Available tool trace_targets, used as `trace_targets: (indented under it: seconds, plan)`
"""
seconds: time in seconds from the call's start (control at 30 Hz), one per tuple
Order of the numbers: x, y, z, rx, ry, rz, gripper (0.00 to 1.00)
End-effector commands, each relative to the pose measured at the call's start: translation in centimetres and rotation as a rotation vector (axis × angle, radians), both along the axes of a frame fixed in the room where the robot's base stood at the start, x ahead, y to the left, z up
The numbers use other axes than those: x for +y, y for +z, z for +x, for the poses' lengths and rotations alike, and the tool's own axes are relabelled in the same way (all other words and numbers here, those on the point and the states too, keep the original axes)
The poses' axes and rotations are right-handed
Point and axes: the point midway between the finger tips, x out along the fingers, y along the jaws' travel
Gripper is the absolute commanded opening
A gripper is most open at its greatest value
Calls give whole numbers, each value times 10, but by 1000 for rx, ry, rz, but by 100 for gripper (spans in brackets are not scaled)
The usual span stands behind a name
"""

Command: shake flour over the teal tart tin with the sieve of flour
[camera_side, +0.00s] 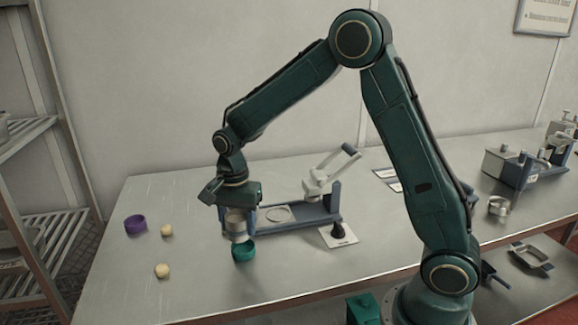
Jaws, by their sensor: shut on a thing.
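The teal tart tin (243,253) stands on the steel table, toward its left part. My gripper (236,207) points down above it and is shut on the sieve of flour (236,227), a pale round can-like vessel. The sieve appears roughly upright, and its lower edge overlaps the back of the tin in this view. I cannot tell the exact gap between them. The fingers are small and partly hidden by the gripper body. Any flour in the sieve or the tin is not visible.
A purple tin (135,225) and two dough balls (166,230) (162,271) lie to the left on the table (200,295). A blue-grey press (318,215) with a raised lever stands close behind and right. A metal ring (498,206) and other equipment are far right. The front-left table is clear.

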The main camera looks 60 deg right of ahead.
Motion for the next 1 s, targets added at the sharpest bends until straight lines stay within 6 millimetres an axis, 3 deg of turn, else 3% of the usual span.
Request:
trace_targets:
  seconds: [0.37,0.7,1.0]
  plan:
    - [2,0,0,-1,-1,0,25]
    - [-23,0,0,-1,-2,0,25]
    - [-26,0,-1,-1,0,0,25]
